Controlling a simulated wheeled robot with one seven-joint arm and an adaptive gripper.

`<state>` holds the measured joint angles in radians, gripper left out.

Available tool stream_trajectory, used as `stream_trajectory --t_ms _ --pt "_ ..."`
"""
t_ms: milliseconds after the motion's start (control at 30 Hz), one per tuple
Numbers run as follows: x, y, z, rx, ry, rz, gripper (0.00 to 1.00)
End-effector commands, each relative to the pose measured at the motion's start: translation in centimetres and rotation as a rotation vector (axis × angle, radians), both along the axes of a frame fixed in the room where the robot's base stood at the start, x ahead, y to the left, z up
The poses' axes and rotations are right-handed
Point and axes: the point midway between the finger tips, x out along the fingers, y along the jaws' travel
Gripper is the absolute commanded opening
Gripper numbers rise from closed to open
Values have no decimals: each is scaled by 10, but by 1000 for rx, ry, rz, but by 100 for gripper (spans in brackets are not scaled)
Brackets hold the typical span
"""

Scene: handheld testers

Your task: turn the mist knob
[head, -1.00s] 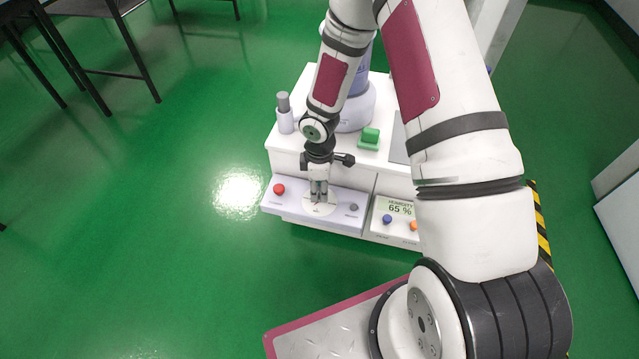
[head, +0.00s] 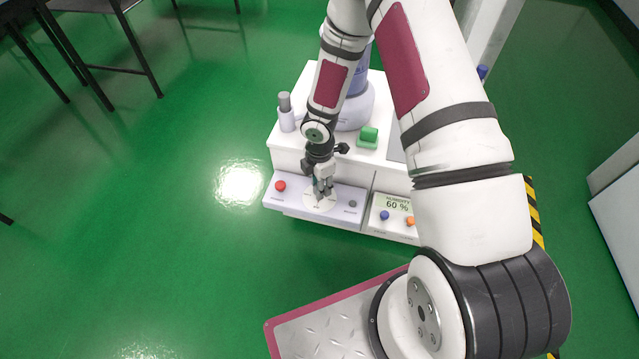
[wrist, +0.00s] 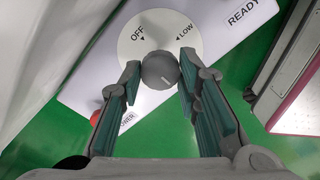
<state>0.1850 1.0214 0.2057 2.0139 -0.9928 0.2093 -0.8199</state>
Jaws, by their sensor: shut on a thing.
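The mist knob (wrist: 160,70) is a small dark grey round knob with a light pointer line, on a white dial plate (wrist: 160,22) marked OFF and LOW. In the wrist view it sits between my gripper's fingertips (wrist: 160,76), which are closed on its sides. In the head view my gripper (head: 323,193) reaches down to the dial plate (head: 311,203) on the panel's front and hides the knob. The display (head: 397,204) at the right reads HUMIDITY 60 %.
A red power button (head: 280,186) is left of the dial and a grey button or lamp (head: 352,204) right of it. Blue (head: 384,215) and orange (head: 410,221) buttons are under the display. A green block (head: 368,136) and a grey-capped bottle (head: 286,113) stand behind.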

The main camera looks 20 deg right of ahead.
Motion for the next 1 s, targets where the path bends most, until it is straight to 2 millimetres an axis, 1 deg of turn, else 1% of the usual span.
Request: stream_trajectory --t_ms 367,400,433,467,800,867,1000 --pt "-1 -1 -1 -1 2 2 2" --pt "-1 -1 -1 -1 2 2 39" --pt "-1 -1 -1 -1 2 2 46" --pt "-1 -1 -1 -1 2 2 51" --pt "0 0 2 0 0 1 51" --pt "0 0 6 0 -1 0 51" --pt "1 -1 26 0 -3 -1 51"
